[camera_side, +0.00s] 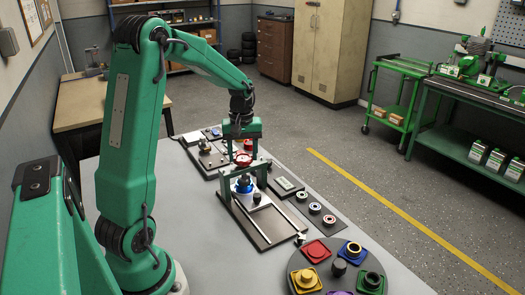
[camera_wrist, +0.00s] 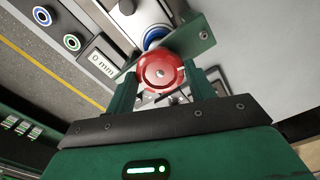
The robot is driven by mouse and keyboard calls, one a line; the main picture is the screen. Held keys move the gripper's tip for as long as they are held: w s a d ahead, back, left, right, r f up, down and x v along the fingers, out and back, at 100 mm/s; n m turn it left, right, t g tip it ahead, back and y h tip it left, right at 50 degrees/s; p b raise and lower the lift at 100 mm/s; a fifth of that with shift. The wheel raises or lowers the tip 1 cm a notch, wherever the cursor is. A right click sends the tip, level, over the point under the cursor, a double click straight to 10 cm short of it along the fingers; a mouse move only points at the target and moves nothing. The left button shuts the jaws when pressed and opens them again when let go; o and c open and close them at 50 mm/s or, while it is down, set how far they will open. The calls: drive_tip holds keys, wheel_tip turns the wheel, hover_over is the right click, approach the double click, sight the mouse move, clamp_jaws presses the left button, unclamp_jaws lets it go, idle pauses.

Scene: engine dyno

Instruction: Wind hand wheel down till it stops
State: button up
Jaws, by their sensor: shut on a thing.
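The red hand wheel (camera_wrist: 161,71) sits on top of a green press frame (camera_wrist: 193,38), and a white mark shows on its face. In the side view the hand wheel (camera_side: 241,159) is partly hidden by my gripper (camera_side: 241,146), which comes down from above. In the wrist view the two green fingers of my gripper (camera_wrist: 163,85) stand on either side of the wheel, shut on it. A blue round part (camera_wrist: 156,36) lies under the frame; it also shows in the side view (camera_side: 243,185).
A readout (camera_wrist: 102,66) beside the press shows "0 mm". Green-ringed (camera_wrist: 72,42) and blue-ringed (camera_wrist: 42,15) buttons lie past it. A round dark tray (camera_side: 299,285) with coloured parts stands at the front. Other fixtures (camera_side: 205,146) sit behind the press.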

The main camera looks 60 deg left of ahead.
sight(243, 157)
drive_tip(key=m, duration=0.4)
drive_tip(key=shift+m, duration=0.3)
drive_tip(key=m, duration=0.3)
drive_tip(key=shift+m, duration=0.3)
drive_tip(key=m, duration=0.3)
drive_tip(key=shift+m, duration=2.3)
drive_tip(key=o, duration=1)
drive_tip(key=shift+r, duration=0.1)
drive_tip(key=shift+r, duration=3.9)
